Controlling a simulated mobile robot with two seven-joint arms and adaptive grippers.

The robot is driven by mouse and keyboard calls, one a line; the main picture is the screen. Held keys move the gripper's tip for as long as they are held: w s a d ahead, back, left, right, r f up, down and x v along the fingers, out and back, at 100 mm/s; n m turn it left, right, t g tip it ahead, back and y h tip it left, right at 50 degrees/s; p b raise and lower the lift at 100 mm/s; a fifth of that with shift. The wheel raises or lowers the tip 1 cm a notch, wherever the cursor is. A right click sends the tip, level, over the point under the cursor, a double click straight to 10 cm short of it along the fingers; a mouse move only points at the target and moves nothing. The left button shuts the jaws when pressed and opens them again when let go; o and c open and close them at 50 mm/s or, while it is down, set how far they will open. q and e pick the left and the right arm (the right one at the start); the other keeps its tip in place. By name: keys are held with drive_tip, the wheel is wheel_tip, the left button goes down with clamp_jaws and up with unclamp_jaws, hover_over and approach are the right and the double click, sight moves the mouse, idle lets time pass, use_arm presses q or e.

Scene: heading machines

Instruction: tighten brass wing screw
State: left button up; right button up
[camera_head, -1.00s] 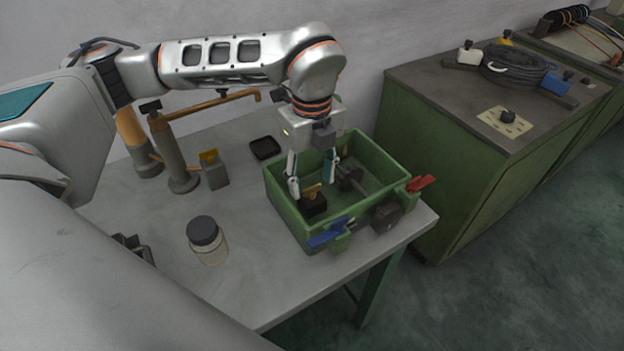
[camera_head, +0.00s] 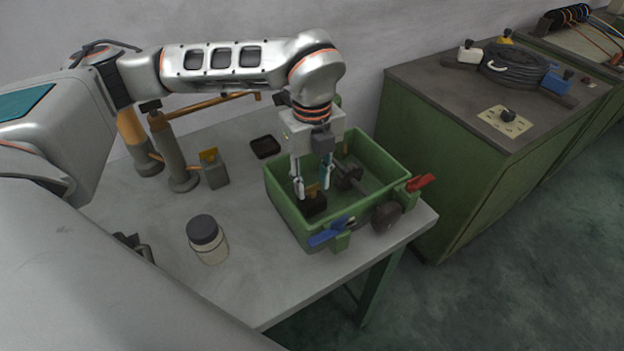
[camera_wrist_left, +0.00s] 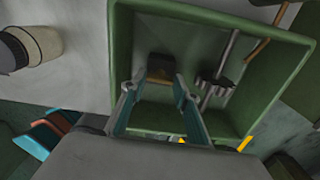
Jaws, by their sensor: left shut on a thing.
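The brass wing screw (camera_head: 313,189) sits on a dark block (camera_head: 315,206) in the near left corner of the green bin (camera_head: 279,200). My left gripper (camera_head: 312,187) points down into the bin, with a finger on each side of the brass wing and shut on it. The fingers partly hide the wing. In the left wrist view the brass wing screw (camera_wrist_left: 161,73) shows between the two fingers. My right gripper is not in view.
A blue handle (camera_head: 327,234) and a red handle (camera_head: 420,183) stick out at the bin's rim. A dark-lidded jar (camera_head: 208,240), a grey block with a yellow top (camera_head: 214,170), a small black tray (camera_head: 265,148) and an upright post (camera_head: 172,150) stand on the table.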

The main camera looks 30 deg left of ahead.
use_arm(q)
drive_tip(key=m, duration=0.3)
drive_tip(key=shift+m, duration=0.3)
drive_tip(key=m, duration=0.5)
drive_tip(key=shift+r, duration=0.1)
drive_tip(key=m, duration=0.5)
drive_tip(key=shift+m, duration=0.4)
drive_tip(key=m, duration=0.3)
drive_tip(key=shift+m, duration=0.4)
drive_tip(key=m, duration=0.4)
drive_tip(key=shift+p, duration=0.4)
drive_tip(key=m, duration=0.5)
drive_tip(key=shift+w+p, duration=0.1)
drive_tip(key=shift+p, duration=0.25)
drive_tip(key=m+p, duration=0.1)
drive_tip(key=m, duration=0.3)
drive_tip(key=shift+m+p, duration=0.35)
drive_tip(key=shift+m, duration=1.75)
